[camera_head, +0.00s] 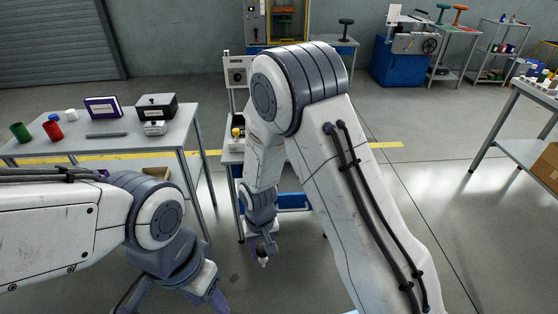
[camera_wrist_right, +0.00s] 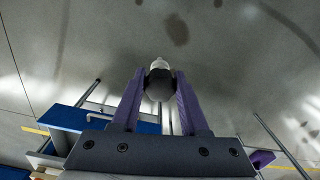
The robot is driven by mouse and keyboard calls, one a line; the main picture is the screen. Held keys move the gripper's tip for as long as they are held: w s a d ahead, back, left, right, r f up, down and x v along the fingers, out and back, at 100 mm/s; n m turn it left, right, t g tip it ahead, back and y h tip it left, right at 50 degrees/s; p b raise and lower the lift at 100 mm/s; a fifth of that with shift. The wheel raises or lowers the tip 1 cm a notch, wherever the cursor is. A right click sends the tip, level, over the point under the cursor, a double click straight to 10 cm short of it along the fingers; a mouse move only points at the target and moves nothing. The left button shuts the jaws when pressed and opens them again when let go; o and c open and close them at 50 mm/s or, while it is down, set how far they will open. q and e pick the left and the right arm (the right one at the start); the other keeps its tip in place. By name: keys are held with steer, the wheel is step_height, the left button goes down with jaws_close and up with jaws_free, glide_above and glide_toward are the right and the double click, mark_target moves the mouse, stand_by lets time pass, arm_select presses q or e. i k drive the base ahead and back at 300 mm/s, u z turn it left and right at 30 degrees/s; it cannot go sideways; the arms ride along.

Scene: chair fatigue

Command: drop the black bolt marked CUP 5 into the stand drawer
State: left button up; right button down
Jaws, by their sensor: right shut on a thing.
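My right gripper (camera_head: 264,257) hangs low in front of the stand (camera_head: 229,157) in the head view. In the right wrist view its purple fingers (camera_wrist_right: 160,88) are shut on a dark, rounded thing with a pale end, which looks like the black bolt (camera_wrist_right: 159,84). No marking on it can be read. The blue stand drawer (camera_head: 293,202) shows low on the stand, partly behind my right arm. Its blue front and handle appear at the lower left of the wrist view (camera_wrist_right: 119,123). I cannot tell how far it is open. My left gripper (camera_head: 212,299) is cut by the bottom edge.
A grey table (camera_head: 60,128) at the left bears red and green cups, a purple box, a black box and small items. Another table (camera_head: 538,92) with a cardboard box on its shelf stands at the right. The floor between is clear. My right arm hides much of the stand.

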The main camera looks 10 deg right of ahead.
mark_target(294, 180)
steer(key=i, duration=1.3)
steer(key=u, duration=1.2)
steer(key=i, duration=0.25)
steer(key=z, duration=1.6)
